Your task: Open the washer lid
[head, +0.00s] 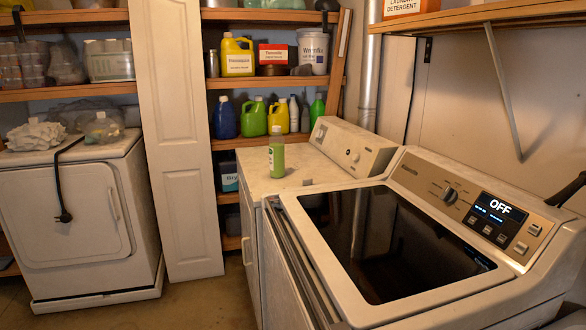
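The washer (335,290) is a white top-loader filling the right foreground. Its lid (385,240) is a large dark glass panel in a pale frame; it lies flat and looks shut. Neither of my grippers can be made out in the head view. A dark bar-like thing (568,190) pokes in at the right edge; I cannot tell what it is.
A second white machine (300,170) adjoins the washer, with a green bottle (276,155) on top. A wooden shelf (470,16) with a bracket (503,90) hangs above the washer. Another white machine (65,220) stands left. Bare floor (190,300) lies between.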

